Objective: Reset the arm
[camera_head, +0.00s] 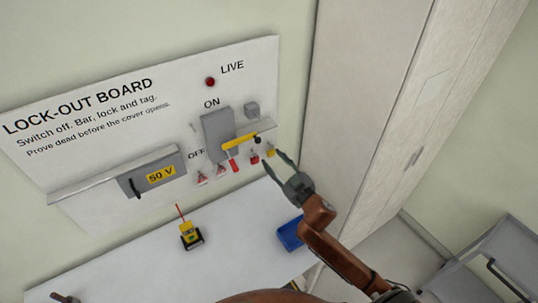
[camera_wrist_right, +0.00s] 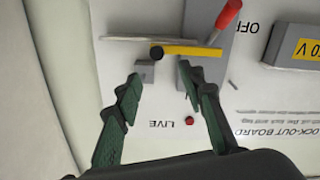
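My right gripper (camera_head: 273,161) is in front of the lower right part of the lock-out board (camera_head: 95,135). In the right wrist view its two dark green fingers (camera_wrist_right: 160,92) are spread apart with nothing between them. Beyond them are a yellow bar (camera_wrist_right: 190,50) with a black end, a small grey block (camera_wrist_right: 145,70) and a grey switch box (camera_wrist_right: 205,72). The red-handled lever (camera_wrist_right: 228,14) points away from the LIVE side. I cannot tell from the head view how far the fingers are from the board.
A yellow and black meter (camera_head: 190,233) with a red probe stands on the white table (camera_head: 130,270). A blue tray (camera_head: 290,234) is by my right forearm. Small tags and locks hang at the board's lower edge. A tall cabinet (camera_head: 375,90) and grey cart (camera_head: 500,250) stand right.

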